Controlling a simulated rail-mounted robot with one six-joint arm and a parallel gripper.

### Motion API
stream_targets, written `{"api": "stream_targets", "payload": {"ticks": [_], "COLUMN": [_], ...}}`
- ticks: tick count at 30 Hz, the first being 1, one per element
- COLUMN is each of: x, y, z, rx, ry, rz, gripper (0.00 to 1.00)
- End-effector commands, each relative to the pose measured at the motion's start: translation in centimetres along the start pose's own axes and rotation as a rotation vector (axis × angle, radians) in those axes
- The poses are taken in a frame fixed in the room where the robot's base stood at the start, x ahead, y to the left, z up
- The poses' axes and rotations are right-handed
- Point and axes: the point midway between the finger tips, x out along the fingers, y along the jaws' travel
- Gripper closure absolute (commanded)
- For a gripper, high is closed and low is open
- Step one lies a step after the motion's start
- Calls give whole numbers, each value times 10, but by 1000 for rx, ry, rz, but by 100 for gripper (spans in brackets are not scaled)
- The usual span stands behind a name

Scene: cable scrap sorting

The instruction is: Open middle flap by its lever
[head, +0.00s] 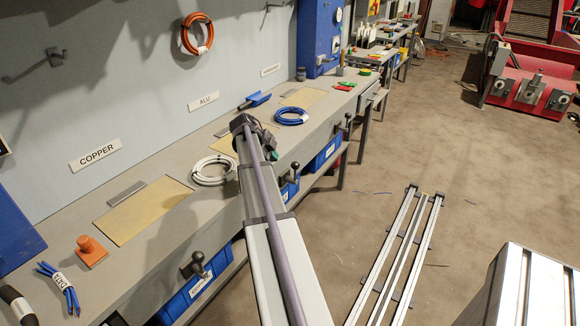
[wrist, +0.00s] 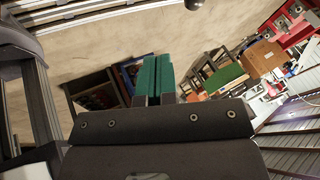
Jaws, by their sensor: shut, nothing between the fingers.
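The middle flap (head: 232,142), a tan panel below the ALU sign, lies flat in the bench top, partly hidden by my arm. Its lever (head: 293,171), a dark handle with a round knob, stands on the bench's front edge. My gripper (head: 272,155) is above the front part of the bench, left of and a little behind this lever in the picture. In the wrist view, its green fingers (wrist: 154,70) are shut together and empty. A dark rounded knob (wrist: 193,4) shows at the top edge there; I cannot tell which lever it belongs to.
The near lever (head: 195,265) and far lever (head: 347,122) stand on the same edge. White cable (head: 212,170) and blue cable (head: 291,116) coils lie on the bench. Blue bins (head: 200,290) sit underneath. Floor rails (head: 400,255) run at the right.

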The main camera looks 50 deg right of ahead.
Motion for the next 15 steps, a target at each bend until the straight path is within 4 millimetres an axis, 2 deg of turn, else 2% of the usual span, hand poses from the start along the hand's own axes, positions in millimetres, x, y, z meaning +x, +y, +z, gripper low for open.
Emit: {"api": "stream_targets", "payload": {"ticks": [5,15], "x": [19,95], "y": [2,4], "z": [2,5], "rx": [0,0], "ry": [0,0], "rz": [1,1], "gripper": [100,100]}}
